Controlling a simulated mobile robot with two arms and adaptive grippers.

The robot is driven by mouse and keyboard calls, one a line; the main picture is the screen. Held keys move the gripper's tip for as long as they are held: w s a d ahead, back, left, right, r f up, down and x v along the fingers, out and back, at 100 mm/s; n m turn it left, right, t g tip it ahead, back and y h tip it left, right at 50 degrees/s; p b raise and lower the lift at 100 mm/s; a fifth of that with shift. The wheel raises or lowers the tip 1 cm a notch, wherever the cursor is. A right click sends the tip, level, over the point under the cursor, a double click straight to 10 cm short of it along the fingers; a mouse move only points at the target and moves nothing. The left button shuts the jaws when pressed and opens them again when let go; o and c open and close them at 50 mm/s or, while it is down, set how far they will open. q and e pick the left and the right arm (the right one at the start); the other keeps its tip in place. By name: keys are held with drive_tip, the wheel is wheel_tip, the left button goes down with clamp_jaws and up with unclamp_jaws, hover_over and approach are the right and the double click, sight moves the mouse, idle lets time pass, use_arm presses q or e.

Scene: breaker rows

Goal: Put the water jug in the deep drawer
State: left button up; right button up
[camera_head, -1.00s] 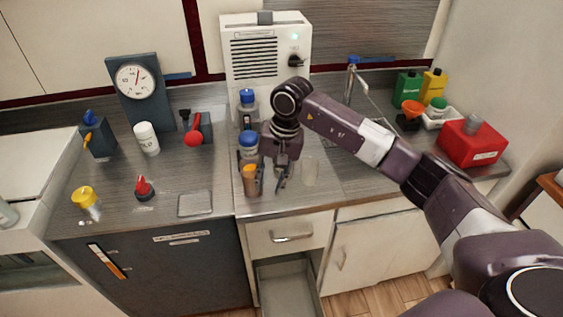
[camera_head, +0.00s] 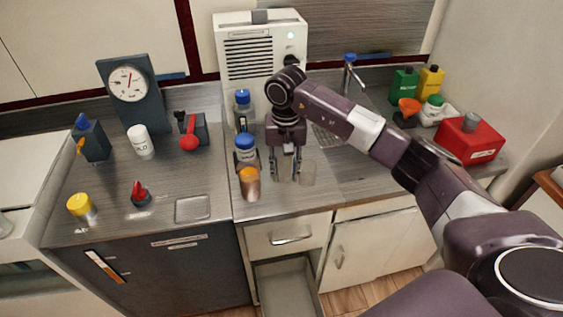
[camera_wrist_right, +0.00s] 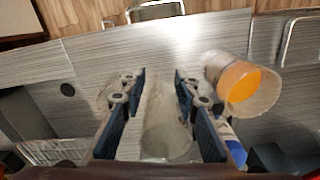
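My right gripper (camera_head: 284,178) points down over the counter, with its two fingers spread apart. A clear, see-through vessel (camera_wrist_right: 166,138) shows between and beyond the fingers (camera_wrist_right: 158,78) in the right wrist view; I cannot tell whether they touch it. A second clear vessel (camera_head: 307,174) stands just right of the gripper. Neither is plainly recognisable as the water jug. The deep drawer (camera_head: 286,290) is pulled open below the counter, under a closed upper drawer (camera_head: 288,236); the visible part of its inside looks empty. My left gripper is not in view.
An orange-topped container (camera_head: 249,184) stands close left of the gripper, with blue-capped bottles (camera_head: 245,147) behind it. A white vented unit (camera_head: 262,60) stands at the back. A red can (camera_head: 470,142) sits far right. A flat metal plate (camera_head: 192,208) lies left.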

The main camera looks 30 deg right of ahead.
sight(286, 182)
drive_tip(key=f, duration=0.2)
drive_tip(key=f+p, duration=0.1)
drive_tip(key=shift+w+d+f, duration=0.2)
drive_tip(key=shift+f, duration=0.2)
clamp_jaws()
